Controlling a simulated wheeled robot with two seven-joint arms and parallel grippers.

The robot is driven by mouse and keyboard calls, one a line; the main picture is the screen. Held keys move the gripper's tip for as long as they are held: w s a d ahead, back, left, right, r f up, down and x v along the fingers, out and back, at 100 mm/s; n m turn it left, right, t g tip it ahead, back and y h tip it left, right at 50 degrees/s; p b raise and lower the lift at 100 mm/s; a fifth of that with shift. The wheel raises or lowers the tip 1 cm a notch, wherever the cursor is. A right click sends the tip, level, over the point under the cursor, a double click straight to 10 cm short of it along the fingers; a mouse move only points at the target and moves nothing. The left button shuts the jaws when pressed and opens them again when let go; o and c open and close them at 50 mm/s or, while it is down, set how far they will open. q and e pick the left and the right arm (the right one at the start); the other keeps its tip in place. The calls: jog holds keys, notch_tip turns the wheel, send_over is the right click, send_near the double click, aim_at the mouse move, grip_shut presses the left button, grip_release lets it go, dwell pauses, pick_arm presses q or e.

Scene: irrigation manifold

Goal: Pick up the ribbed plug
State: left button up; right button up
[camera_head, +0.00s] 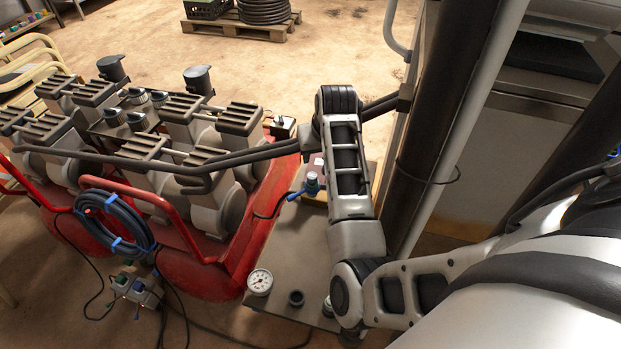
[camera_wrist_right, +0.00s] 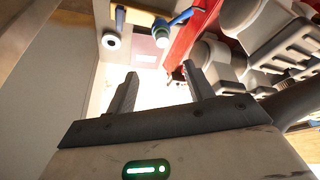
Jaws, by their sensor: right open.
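I cannot tell for certain which piece is the ribbed plug. A black ring-shaped piece (camera_head: 296,298) sits near the plate's front edge. A small round piece (camera_head: 328,306) stands beside my right arm, partly hidden. In the wrist view, my right gripper (camera_wrist_right: 160,70) is open, with nothing between its fingers. Beyond its fingertips are a blue-handled fitting (camera_wrist_right: 172,22) and a pale ring-shaped piece with a dark centre (camera_wrist_right: 111,40). My left gripper is out of view.
A red cart (camera_head: 262,205) with several grey valve bodies stands left of the plate, with a dark rail across it. A white gauge (camera_head: 260,282) sits at the plate's front left. A dark post (camera_head: 445,130) rises to the right.

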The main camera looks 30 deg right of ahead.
jog(key=b, duration=0.1)
send_near(312, 176)
notch_tip(312, 176, down, 3)
jog(key=shift+w+d+b+x, duration=0.1)
jog(key=shift+w+b+x, duration=0.1)
jog(key=shift+x, duration=0.85)
jog(key=shift+w+d+b+x, duration=0.1)
jog(key=shift+b+x, duration=0.15)
jog(key=shift+x, duration=0.75)
jog(key=shift+w+d+b+x, duration=0.1)
jog(key=shift+w+b+x, duration=0.1)
jog(key=shift+x, duration=0.85)
jog(key=shift+a+r, duration=0.1)
jog(key=shift+r, duration=0.1)
jog(key=c, duration=1)
